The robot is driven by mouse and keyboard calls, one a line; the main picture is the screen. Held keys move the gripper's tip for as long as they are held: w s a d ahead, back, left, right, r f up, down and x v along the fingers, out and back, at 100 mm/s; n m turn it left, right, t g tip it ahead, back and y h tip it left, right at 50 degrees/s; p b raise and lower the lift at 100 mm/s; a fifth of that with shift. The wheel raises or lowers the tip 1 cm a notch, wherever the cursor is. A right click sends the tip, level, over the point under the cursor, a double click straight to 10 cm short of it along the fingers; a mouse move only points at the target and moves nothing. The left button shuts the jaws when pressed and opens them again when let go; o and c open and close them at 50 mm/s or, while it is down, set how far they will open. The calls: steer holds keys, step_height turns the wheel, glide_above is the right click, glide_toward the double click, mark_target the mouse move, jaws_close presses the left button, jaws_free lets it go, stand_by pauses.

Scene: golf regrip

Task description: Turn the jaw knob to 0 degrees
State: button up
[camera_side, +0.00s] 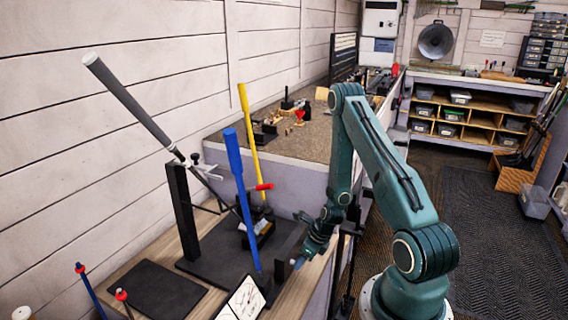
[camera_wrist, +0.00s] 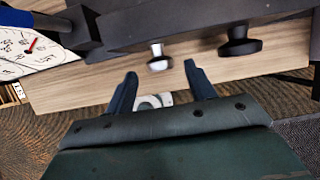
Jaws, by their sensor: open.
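My gripper (camera_wrist: 161,75) is open, its two dark fingers apart and pointing at a silver knob (camera_wrist: 158,57) on the edge of a dark bar. The knob sits just beyond the fingertips, roughly in line with the gap, and nothing is held. A black knob (camera_wrist: 239,43) stands to its right on the same bar. I cannot tell from the pictures which one is the jaw knob or what angle it shows. In the side view my gripper (camera_side: 298,263) is low at the right edge of the wooden bench, beside a dark block (camera_side: 290,240).
A golf club with a grey grip (camera_side: 130,102) leans across a black post (camera_side: 184,210). A black mat (camera_side: 155,290) is clear.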

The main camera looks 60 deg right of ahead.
steer(key=shift+x, duration=1.35)
steer(key=c, duration=1)
